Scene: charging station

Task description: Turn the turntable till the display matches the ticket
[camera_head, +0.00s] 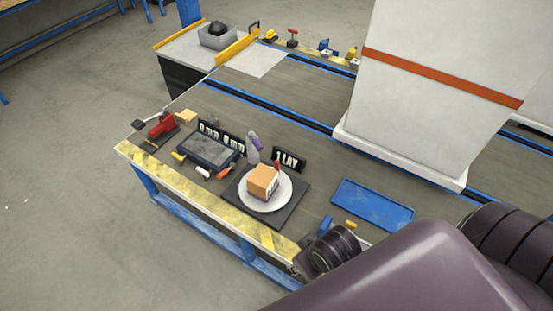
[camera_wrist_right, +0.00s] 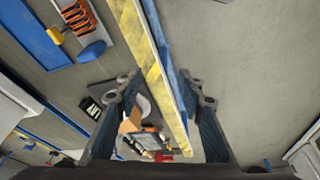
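The turntable is a white round plate (camera_head: 284,197) on a dark square base, near the bench's front edge. An orange-brown box (camera_head: 263,180) with a pale label sits on it; the box also shows in the right wrist view (camera_wrist_right: 130,121). Black displays stand behind: one reads "1 LAY" (camera_head: 289,159), two read about "0 mm" (camera_head: 208,128). I cannot pick out the ticket. My right gripper (camera_wrist_right: 161,85) is open and empty in the wrist view, its fingers spread, with the turntable seen beyond between them. My left gripper is out of view.
A blue tray (camera_head: 372,204) lies right of the turntable. A dark panel (camera_head: 208,150), a grey bottle (camera_head: 253,147) and a red tool (camera_head: 161,127) are to its left. A large white block (camera_head: 430,95) stands behind. Striped yellow edging (camera_head: 190,192) lines the bench front.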

